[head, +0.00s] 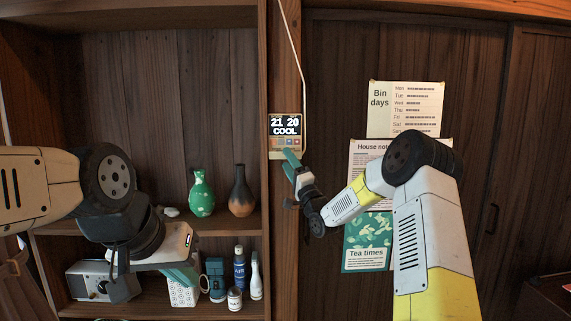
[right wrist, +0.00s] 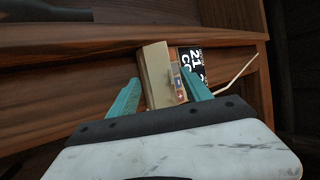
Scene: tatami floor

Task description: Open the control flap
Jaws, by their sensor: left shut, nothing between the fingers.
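The wall control unit (head: 286,126) is on the wooden post. Its display reads 21, 20 and COOL, with a row of coloured buttons below. The beige flap (head: 275,155) stands out from the lower edge, and the buttons are uncovered. In the right wrist view, the flap (right wrist: 155,75) sits beside the buttons (right wrist: 180,85). My right gripper (head: 292,158) is at the unit's lower edge. Its teal fingers are apart, either side of the flap and buttons; whether they touch the flap I cannot tell. My left gripper (head: 184,276) is shut and empty in front of the lower shelf.
A green vase (head: 202,192) and a dark-orange vase (head: 241,192) stand on the shelf left of the post. Several bottles and a small can (head: 235,299) stand below. A cable (head: 295,50) runs down to the unit. Paper notices (head: 405,105) hang right, partly behind my right arm.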

